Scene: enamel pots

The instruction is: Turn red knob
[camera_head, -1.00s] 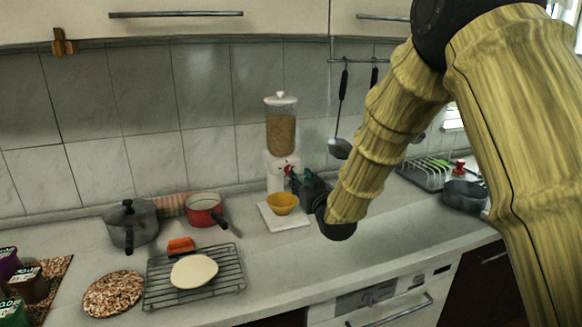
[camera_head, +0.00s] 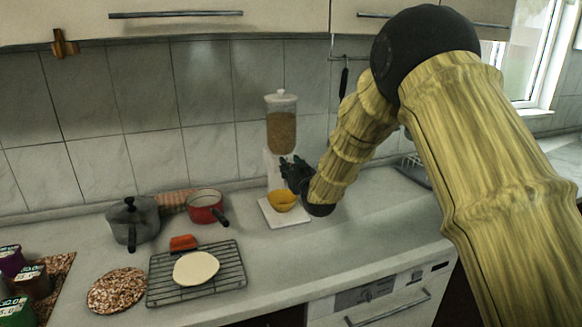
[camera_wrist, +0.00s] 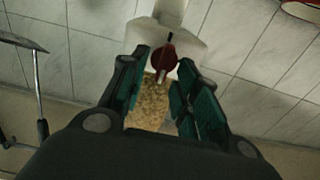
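The red knob (camera_wrist: 164,57) is on the white base of the cereal dispenser (camera_head: 281,131). In the wrist view it shows between the two dark green fingertips, with its dark stem side at the top. My gripper (camera_wrist: 165,67) is open, with one finger on each side of the knob; I cannot tell whether either finger touches it. In the head view my gripper (camera_head: 292,168) is in front of the dispenser's base and hides the knob.
A yellow bowl (camera_head: 282,201) stands on the dispenser's white foot, just below my gripper. A red pot (camera_head: 204,208), a grey lidded pot (camera_head: 133,222) and a wire rack (camera_head: 165,290) are to the left. The counter at right front is clear.

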